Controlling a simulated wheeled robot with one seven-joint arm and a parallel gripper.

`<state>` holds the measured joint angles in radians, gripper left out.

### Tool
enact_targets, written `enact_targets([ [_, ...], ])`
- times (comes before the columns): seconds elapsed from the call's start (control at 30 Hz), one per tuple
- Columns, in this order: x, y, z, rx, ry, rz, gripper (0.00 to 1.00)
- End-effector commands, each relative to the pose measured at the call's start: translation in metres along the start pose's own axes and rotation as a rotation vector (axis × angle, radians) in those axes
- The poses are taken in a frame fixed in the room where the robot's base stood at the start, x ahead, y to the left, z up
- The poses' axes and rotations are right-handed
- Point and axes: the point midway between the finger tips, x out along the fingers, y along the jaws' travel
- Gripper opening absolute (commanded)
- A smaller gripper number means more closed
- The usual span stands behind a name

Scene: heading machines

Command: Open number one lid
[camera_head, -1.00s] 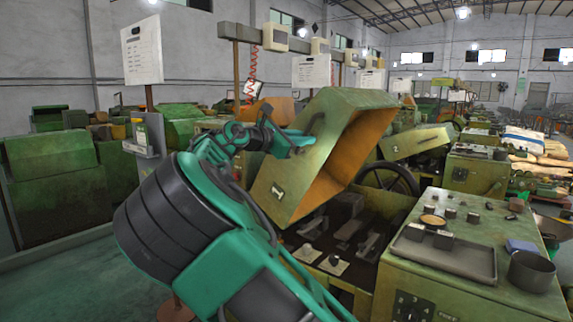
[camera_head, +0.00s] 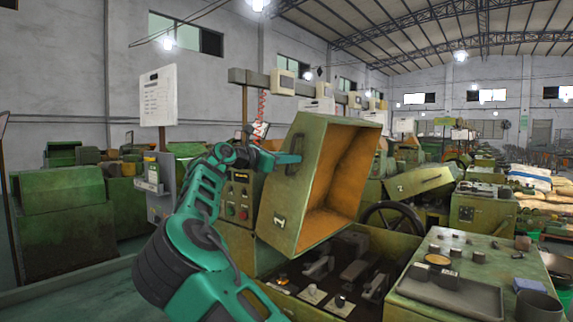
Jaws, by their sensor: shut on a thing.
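The number one lid (camera_head: 285,190) is a green metal box cover with an orange inside. It is tipped far up and stands open over the machine (camera_head: 395,243), showing its dark inner parts. My gripper (camera_head: 292,158) is at the upper left face of the lid, shut on its handle (camera_head: 297,145). The fingers are small in the view and the handle is partly hidden by them. My green and black arm reaches up to it from the lower left.
A control panel (camera_head: 238,200) stands behind my arm. A bench top with a tray (camera_head: 455,293) and a dark cup (camera_head: 538,306) is at the lower right. The number two lid (camera_head: 420,182) is behind to the right. Floor shows at the lower left.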

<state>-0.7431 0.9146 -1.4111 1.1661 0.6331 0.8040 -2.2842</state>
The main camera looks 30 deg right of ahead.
Motion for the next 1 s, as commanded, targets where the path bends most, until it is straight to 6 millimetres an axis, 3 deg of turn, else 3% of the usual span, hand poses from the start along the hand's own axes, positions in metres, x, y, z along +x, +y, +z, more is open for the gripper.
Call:
enact_targets([
  [0.27,-0.001,0.002,-0.005,-0.007,0.007,0.002,0.00],
  [0.3,-0.001,0.002,-0.005,-0.007,0.007,0.003,0.20],
  [0.67,-0.004,0.000,-0.002,-0.003,0.003,0.001,0.20],
  [1.0,-0.058,0.002,-0.003,-0.004,0.003,0.004,0.20],
])
